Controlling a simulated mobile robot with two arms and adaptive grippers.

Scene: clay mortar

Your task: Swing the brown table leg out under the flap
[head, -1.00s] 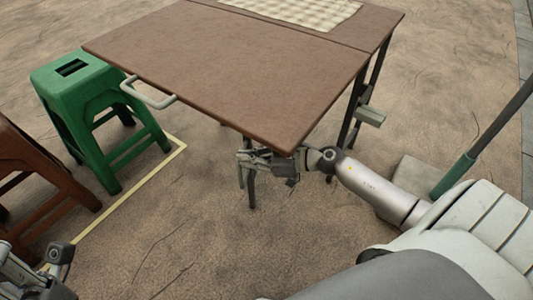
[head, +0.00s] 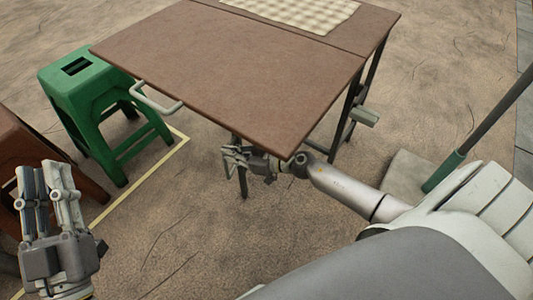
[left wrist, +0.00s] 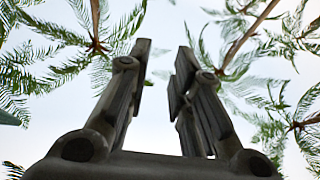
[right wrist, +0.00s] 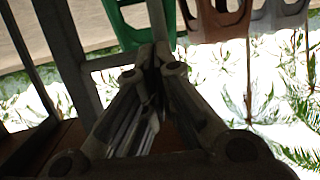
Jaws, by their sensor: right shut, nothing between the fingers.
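The brown table has its near flap (head: 230,85) standing out level, with a pale handle (head: 155,98) on its left edge. A dark leg (head: 243,184) shows below the flap, partly hidden by the flap and my right gripper. My right gripper (head: 230,158) is under the flap's near edge, beside this leg, shut and empty. In the right wrist view its fingers (right wrist: 158,60) are together, with a grey post and crossbar (right wrist: 68,50) to their left; I cannot tell whether they touch. My left gripper (head: 48,172) is raised at the left, open and empty (left wrist: 160,70).
A green stool (head: 85,75) stands left of the table, with a brown stool (head: 25,150) nearer. A yellow line (head: 140,182) crosses the ground. A checked cloth (head: 295,10) lies on the far tabletop. A pole in a base (head: 445,172) stands at the right.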

